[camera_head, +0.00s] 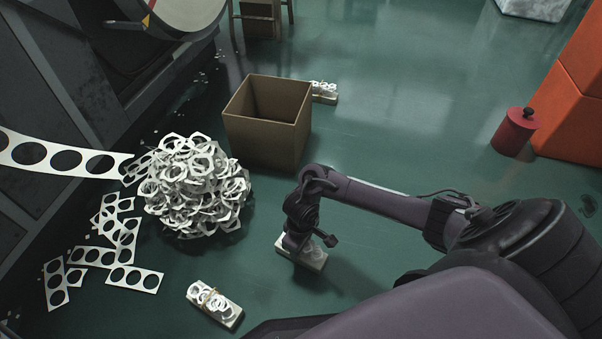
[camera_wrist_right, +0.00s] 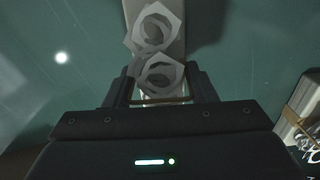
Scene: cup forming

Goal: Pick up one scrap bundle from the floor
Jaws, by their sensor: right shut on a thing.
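A scrap bundle (camera_head: 313,256), a pale block with white ring-shaped scraps on it, is at floor level under my right gripper (camera_head: 296,246) in the head view. My right gripper reaches down onto it and is shut on it. In the right wrist view the held bundle (camera_wrist_right: 155,35) runs up from between the fingers (camera_wrist_right: 158,92). A second scrap bundle (camera_head: 215,304) lies on the floor at the lower middle; it also shows at the right edge of the wrist view (camera_wrist_right: 303,115). A third bundle (camera_head: 324,91) lies behind the cardboard box. My left gripper is not in view.
An open, empty-looking cardboard box (camera_head: 262,140) stands beyond my right gripper. A heap of scrap rings (camera_head: 194,187) and loose punched strips (camera_head: 134,278) lie left. A red canister (camera_head: 513,132) stands at right by an orange block (camera_head: 578,110). The green floor between box and canister is clear.

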